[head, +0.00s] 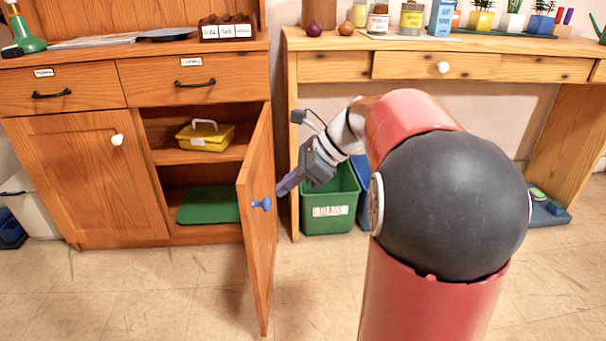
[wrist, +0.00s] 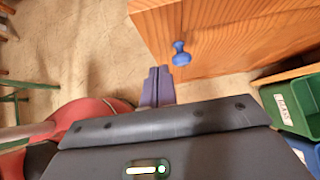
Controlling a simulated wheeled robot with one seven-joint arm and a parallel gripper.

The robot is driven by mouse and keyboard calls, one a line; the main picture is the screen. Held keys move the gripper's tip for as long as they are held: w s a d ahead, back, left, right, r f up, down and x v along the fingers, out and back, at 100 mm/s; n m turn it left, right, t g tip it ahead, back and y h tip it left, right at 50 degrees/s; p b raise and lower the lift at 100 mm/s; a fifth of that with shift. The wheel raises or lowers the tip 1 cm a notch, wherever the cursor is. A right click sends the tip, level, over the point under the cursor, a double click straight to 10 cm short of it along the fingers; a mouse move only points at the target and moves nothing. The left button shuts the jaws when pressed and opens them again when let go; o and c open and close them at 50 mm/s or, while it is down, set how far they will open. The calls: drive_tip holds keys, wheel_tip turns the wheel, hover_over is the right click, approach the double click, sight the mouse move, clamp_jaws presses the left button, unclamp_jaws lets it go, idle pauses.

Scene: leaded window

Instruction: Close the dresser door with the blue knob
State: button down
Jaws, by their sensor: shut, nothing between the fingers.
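The dresser door (head: 258,225) with the blue knob (head: 262,204) stands wide open, swung out toward the camera from the right side of the cabinet. Its knob side faces right, toward my gripper. My gripper (head: 284,187) is shut and empty, just right of the door and close to the knob. In the wrist view the shut fingers (wrist: 157,86) are below and left of the blue knob (wrist: 181,54), on the door's outer face (wrist: 225,40). A gap shows between fingertips and knob there.
The open compartment holds a yellow box (head: 205,137) on its shelf and a green board (head: 208,205) below. The left door (head: 90,180) with a white knob is closed. A green bin (head: 330,205) stands right of the door, under the desk (head: 400,42). Floor in front is clear.

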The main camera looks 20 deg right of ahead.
sight(249, 199)
drive_tip(key=shift+w+a+f+b, duration=0.15)
drive_tip(key=shift+w+a, duration=0.2)
drive_tip(key=shift+a, duration=0.4)
drive_tip(key=shift+w+a+f+b, duration=0.1)
drive_tip(key=shift+w+a+f, duration=0.2)
drive_tip(key=shift+a, duration=0.5)
drive_tip(key=shift+w+a+f+b, duration=0.1)
drive_tip(key=shift+w+a, duration=0.3)
drive_tip(key=shift+a, duration=0.35)
